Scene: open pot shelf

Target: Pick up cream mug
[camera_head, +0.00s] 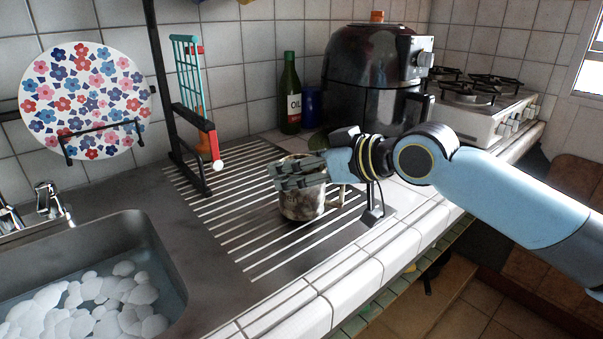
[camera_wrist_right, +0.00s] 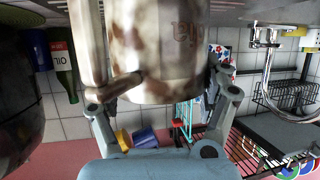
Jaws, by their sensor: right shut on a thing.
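The cream mug (camera_head: 302,203) has brown blotches and stands upright over the slatted drainer, right of the sink. Whether its base touches the slats is hard to tell. My right gripper (camera_head: 300,172) reaches in from the right and is shut on the mug, its fingers covering much of the upper side. In the right wrist view the mug (camera_wrist_right: 165,55) fills the upper middle, with a finger of the gripper (camera_wrist_right: 160,88) on each side of it. A handle-like part shows at the mug's right in the head view. My left gripper is not in view.
The drainer (camera_head: 222,222) lies beside a sink (camera_head: 160,262) with pale round pieces in water. A black post with a teal rack (camera_head: 187,75) stands left of the mug. Behind are an oil bottle (camera_head: 290,95), a black air fryer (camera_head: 365,70) and a stove (camera_head: 480,110).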

